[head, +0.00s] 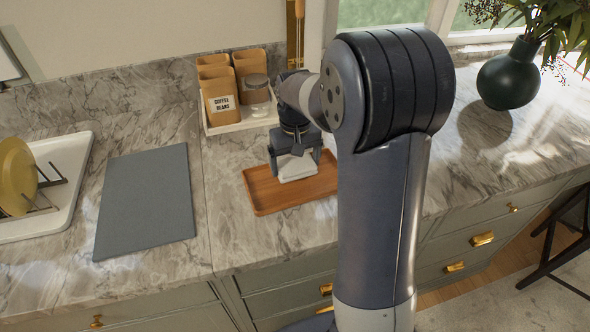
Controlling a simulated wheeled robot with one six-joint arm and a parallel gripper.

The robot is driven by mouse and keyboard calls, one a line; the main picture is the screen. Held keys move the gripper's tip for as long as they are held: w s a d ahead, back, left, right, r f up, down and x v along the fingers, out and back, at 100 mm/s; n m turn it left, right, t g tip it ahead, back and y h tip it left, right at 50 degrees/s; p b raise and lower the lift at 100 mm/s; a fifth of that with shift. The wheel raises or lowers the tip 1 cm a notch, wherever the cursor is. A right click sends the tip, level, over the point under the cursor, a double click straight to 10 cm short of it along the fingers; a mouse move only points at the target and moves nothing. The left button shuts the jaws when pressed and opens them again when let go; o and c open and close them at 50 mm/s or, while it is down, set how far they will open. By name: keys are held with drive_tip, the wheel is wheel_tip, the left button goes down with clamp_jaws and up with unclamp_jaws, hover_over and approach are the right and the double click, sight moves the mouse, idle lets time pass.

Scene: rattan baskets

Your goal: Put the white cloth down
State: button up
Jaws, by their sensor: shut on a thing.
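The white cloth (297,167) is a small folded piece between the fingers of my gripper (296,165). My gripper points down and is shut on the cloth. Both are over the wooden tray (262,194), a shallow reddish-brown tray on the marble counter. I cannot tell whether the cloth touches the tray floor or hangs just above it. My arm hides the tray's right end.
A white holder (233,125) with canisters and a jar (256,90) stands just behind the tray. A grey mat (148,203) lies to the left, beside a white drying tray (70,178) with a yellow plate (17,177). A dark green vase (508,78) stands at right.

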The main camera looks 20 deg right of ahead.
sight(295, 172)
drive_tip(key=shift+f, duration=1.9)
drive_tip(key=shift+f, duration=0.2)
drive_tip(key=o, duration=0.7)
drive_tip(key=shift+r, duration=0.1)
wheel_tip(295, 172, up, 12)
drive_tip(key=shift+r, duration=0.15)
